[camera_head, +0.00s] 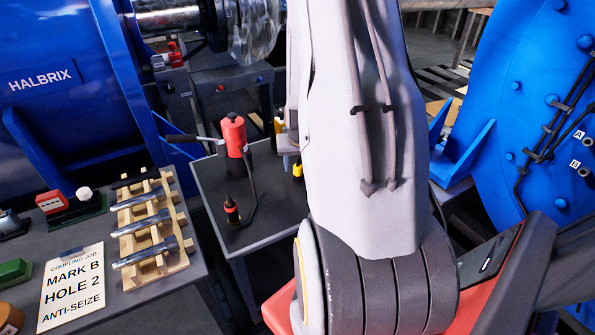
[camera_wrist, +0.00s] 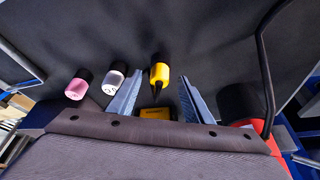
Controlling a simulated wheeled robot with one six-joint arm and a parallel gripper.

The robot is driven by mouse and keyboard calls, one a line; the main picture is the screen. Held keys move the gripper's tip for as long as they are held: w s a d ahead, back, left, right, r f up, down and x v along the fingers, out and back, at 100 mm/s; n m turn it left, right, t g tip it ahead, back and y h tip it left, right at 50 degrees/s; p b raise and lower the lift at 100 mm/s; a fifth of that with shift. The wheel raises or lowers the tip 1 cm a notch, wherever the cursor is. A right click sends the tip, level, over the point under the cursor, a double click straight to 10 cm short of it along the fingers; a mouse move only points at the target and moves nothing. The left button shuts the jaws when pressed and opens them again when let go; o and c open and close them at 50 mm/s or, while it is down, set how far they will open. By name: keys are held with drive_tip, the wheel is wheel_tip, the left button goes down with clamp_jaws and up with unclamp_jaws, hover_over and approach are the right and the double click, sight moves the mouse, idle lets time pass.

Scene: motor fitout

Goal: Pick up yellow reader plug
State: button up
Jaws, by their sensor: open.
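The yellow plug (camera_wrist: 159,75) has a black end and shows in the wrist view, between and near the tips of my gripper (camera_wrist: 161,78). My gripper is open, with one finger on each side of the plug and a gap to both. A second yellow block (camera_wrist: 155,113) with dark parts lies lower between the fingers, partly hidden by the wrist. In the head view a small yellow piece (camera_head: 298,171) shows at the edge of my arm, which hides my gripper. I cannot tell whether it is the same plug.
A white plug (camera_wrist: 114,82) and a pink plug (camera_wrist: 77,88) stand left of the fingers. A red pump (camera_head: 233,134) with a black hose stands on the grey table (camera_head: 262,228). A bolt rack (camera_head: 150,255) and a sign (camera_head: 72,287) lie on the left bench.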

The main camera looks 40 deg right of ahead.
drive_tip(key=shift+x, duration=0.85)
drive_tip(key=c, duration=1.1)
drive_tip(key=shift+r, duration=0.1)
